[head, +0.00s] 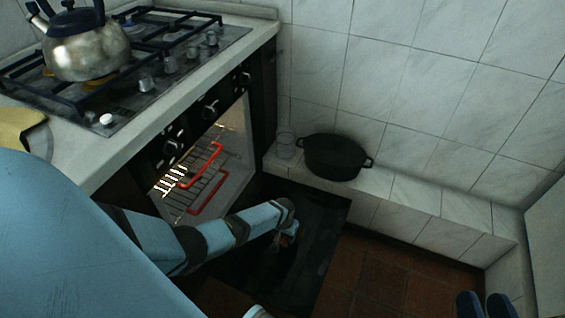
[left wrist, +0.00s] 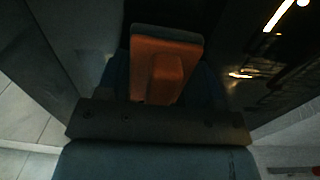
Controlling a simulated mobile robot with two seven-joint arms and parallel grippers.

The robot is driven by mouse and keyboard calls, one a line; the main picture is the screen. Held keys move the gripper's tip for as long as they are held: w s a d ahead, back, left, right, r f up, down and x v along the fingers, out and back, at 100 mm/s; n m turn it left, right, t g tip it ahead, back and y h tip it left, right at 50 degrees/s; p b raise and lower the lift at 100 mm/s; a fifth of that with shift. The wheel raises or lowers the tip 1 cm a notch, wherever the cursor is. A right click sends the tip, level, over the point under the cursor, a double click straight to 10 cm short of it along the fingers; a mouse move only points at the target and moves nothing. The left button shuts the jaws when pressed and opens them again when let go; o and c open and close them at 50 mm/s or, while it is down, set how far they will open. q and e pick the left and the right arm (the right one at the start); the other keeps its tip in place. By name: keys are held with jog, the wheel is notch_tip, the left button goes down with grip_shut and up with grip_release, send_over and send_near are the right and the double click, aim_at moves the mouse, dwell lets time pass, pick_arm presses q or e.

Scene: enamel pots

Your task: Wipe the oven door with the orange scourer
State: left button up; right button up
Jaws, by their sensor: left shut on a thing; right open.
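The oven door (head: 325,215) is a dark panel folded down open in front of the lit oven in the head view. My left gripper (head: 288,232) is over it, pointing down. In the left wrist view my left gripper (left wrist: 163,90) is shut on the orange scourer (left wrist: 150,50), a block with a dark grey edge. In the head view only a small bit of orange (head: 292,229) shows at the fingers. Whether the scourer touches the door is too dark to tell. My right gripper (head: 485,305) is open and empty at the bottom right of the head view.
The oven (head: 205,175) shows red-edged racks inside. A kettle (head: 85,50) stands on the hob (head: 150,75). A yellow thing (head: 15,127) lies on the counter. The brown floor (head: 390,285) is clear.

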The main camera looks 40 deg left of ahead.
pick_arm(q)
jog(key=shift+w+a+f+b, duration=0.15)
jog(key=shift+w+b, duration=0.25)
jog(key=shift+w, duration=0.2)
jog(key=shift+w+a+f+b, duration=0.1)
jog(key=shift+w+b, duration=0.3)
jog(key=shift+w, duration=0.15)
jog(key=shift+w+a+r+b, duration=0.1)
jog(key=shift+w+b, duration=0.25)
jog(key=shift+w, duration=0.15)
jog(key=shift+w+a+f+b, duration=0.15)
jog(key=shift+w+b, duration=0.4)
jog(key=shift+w, duration=0.05)
jog(key=shift+w+a+f+b, duration=0.1)
jog(key=shift+w+a+b, duration=0.05)
jog(key=shift+w+b, duration=0.45)
jog(key=shift+w+a+r, duration=0.1)
jog(key=shift+w+r, duration=0.05)
jog(key=shift+w, duration=0.25)
jog(key=shift+w+a+b, duration=0.2)
jog(key=shift+w+b, duration=0.5)
jog(key=shift+w+a+b, duration=0.15)
jog(key=shift+w+b, duration=0.5)
jog(key=shift+w, duration=0.25)
jog(key=shift+r, duration=0.1)
